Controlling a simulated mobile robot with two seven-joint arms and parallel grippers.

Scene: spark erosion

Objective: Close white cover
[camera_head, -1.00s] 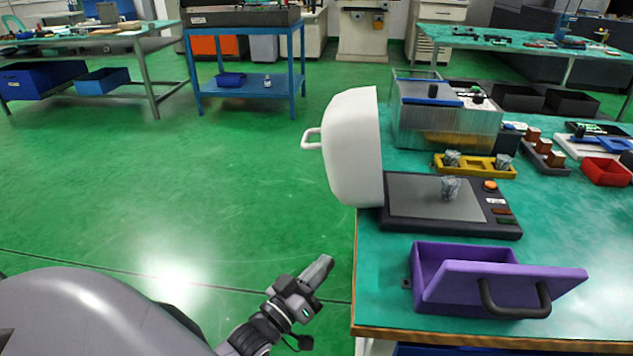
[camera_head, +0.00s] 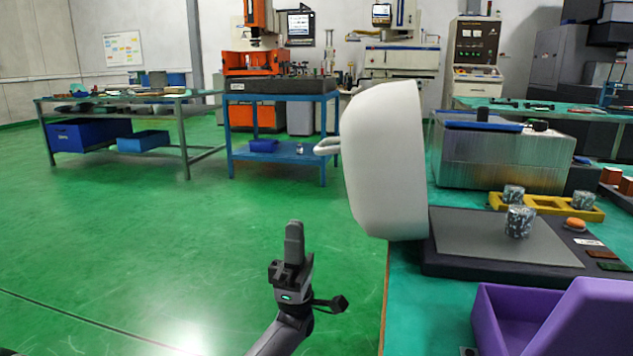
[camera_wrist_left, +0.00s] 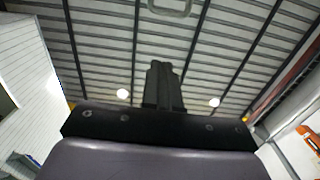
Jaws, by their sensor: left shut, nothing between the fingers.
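The white cover (camera_head: 385,160) stands open, upright on the left edge of a dark base plate (camera_head: 500,238). Its handle (camera_head: 328,146) sticks out to the left. A patterned metal piece (camera_head: 519,222) stands on the plate. My left gripper (camera_head: 293,228) is shut and empty, pointing up, left of the table edge and below the handle. In the left wrist view the shut fingers (camera_wrist_left: 161,72) point at the ceiling, and a pale loop, likely the handle (camera_wrist_left: 170,8), shows at the top edge. My right gripper is not in view.
A purple box with a raised lid (camera_head: 575,315) stands at the front of the table (camera_head: 405,290). A metal tank (camera_head: 500,155) and a yellow holder (camera_head: 548,204) are behind the plate. Open green floor (camera_head: 150,240) lies to the left.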

